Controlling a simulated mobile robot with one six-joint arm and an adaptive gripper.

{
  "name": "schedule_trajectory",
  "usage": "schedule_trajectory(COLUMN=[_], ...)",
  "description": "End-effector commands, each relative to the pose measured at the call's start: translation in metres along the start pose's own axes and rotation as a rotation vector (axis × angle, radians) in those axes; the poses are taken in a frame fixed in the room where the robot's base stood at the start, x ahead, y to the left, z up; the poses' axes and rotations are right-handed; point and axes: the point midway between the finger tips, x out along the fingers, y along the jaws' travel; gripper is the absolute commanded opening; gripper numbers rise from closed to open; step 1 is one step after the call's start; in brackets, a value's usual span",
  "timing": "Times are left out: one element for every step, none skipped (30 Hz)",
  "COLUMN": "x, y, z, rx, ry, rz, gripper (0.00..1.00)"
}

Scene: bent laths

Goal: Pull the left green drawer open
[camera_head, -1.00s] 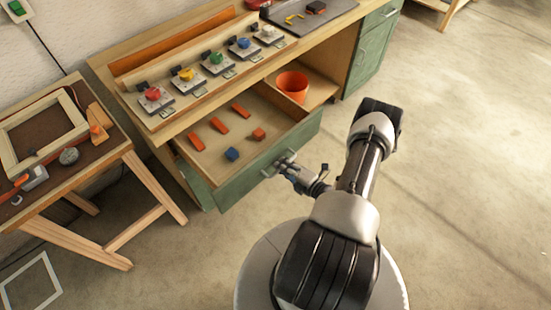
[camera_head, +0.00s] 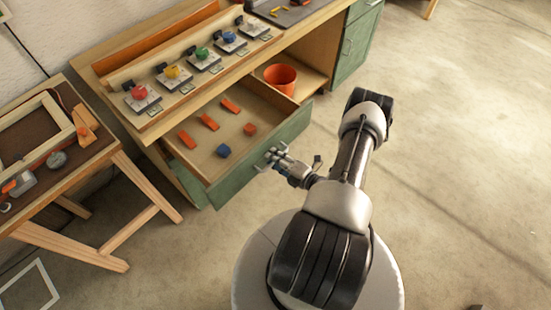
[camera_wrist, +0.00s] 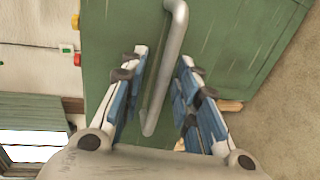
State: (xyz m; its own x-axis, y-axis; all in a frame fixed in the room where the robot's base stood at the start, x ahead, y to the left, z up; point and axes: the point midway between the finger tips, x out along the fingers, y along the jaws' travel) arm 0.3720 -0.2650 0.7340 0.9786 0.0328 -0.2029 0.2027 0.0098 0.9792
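The left green drawer (camera_head: 240,172) of the workbench is out, showing its wooden inside. Its metal handle (camera_wrist: 167,65) runs between the fingers of my gripper (camera_wrist: 162,68) in the wrist view. The fingers stand apart, with a visible gap on each side of the bar. In the head view my gripper (camera_head: 272,156) is at the drawer front and covers much of the handle.
Orange blocks (camera_head: 210,123) and a blue block (camera_head: 223,151) lie in the drawer. An orange pot (camera_head: 281,78) stands on the shelf beside it. A wooden side table (camera_head: 105,158) is at left.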

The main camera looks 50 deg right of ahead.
Motion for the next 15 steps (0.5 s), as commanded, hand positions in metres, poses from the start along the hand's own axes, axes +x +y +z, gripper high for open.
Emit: schedule_trajectory(x=[0.000, 0.000, 0.000, -0.001, -0.002, -0.005, -0.008, -0.012, -0.018, -0.023, -0.029, -0.037, -0.043, -0.050, -0.059], y=[0.000, 0.000, 0.000, 0.000, 0.000, -0.001, -0.001, -0.001, -0.001, -0.001, 0.000, -0.001, 0.000, 0.000, 0.000], z=[0.000, 0.000, 0.000, 0.000, 0.000, 0.000, 0.000, 0.001, 0.001, 0.001, 0.002, 0.002, 0.002, 0.002, 0.003], rx=[0.001, 0.001, 0.001, 0.001, 0.001, 0.002, 0.002, 0.003, 0.004, 0.004, 0.004, 0.004, 0.003, 0.003, 0.003], ry=[0.000, 0.000, 0.000, 0.000, -0.001, -0.001, -0.002, -0.003, -0.005, -0.005, -0.007, -0.008, -0.007, -0.008, -0.008], rz=[-0.001, -0.001, -0.001, -0.001, -0.001, -0.001, -0.001, -0.001, -0.001, -0.001, -0.001, -0.002, -0.001, -0.001, 0.000], gripper=[0.29, 0.29, 0.29, 0.29, 0.29, 0.29, 0.29, 0.29, 0.29, 0.29, 0.29, 0.29, 0.29, 0.29, 0.29])
